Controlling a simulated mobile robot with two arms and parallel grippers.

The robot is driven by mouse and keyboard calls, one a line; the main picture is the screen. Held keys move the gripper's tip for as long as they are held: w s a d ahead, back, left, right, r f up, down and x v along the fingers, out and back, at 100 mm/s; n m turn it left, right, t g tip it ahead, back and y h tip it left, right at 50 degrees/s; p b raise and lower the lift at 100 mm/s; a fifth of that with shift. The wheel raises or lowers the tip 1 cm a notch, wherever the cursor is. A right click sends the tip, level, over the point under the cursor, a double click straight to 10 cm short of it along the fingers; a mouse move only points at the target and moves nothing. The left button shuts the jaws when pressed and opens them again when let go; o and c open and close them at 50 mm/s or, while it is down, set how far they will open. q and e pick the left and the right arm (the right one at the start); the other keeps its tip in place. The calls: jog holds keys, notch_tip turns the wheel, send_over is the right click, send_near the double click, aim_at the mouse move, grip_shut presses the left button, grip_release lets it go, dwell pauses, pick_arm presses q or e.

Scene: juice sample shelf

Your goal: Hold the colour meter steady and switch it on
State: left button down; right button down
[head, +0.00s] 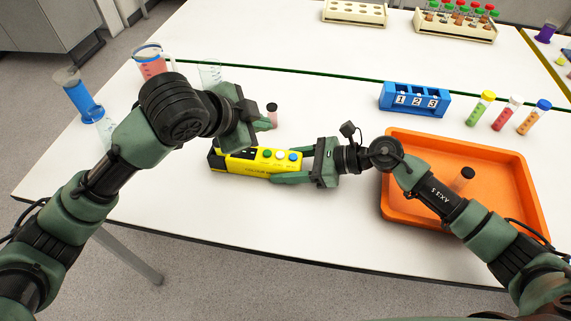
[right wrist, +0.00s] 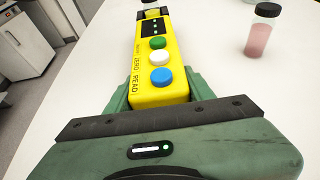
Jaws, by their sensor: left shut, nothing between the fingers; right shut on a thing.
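The yellow colour meter (head: 240,162) lies on the white bench, with green, white and blue buttons on top. In the right wrist view the meter (right wrist: 163,97) shows a small dark panel (right wrist: 153,27) beyond its green button (right wrist: 158,43). My right gripper (head: 290,166) is shut on the meter's near end, one finger along each side, behind the blue button. My left gripper (head: 233,142) is shut and empty over the meter's far end. Its arm hides part of that end, and I cannot tell whether its tips touch the meter.
A small vial (head: 272,114) of pink liquid stands just behind the meter. An orange tray (head: 400,211) lies under my right forearm. A blue numbered rack (head: 413,100) and several capped tubes stand at right. A jug (head: 152,64) and cylinders stand at left.

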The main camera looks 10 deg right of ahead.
jog(key=shift+c, duration=2.4)
grip_release()
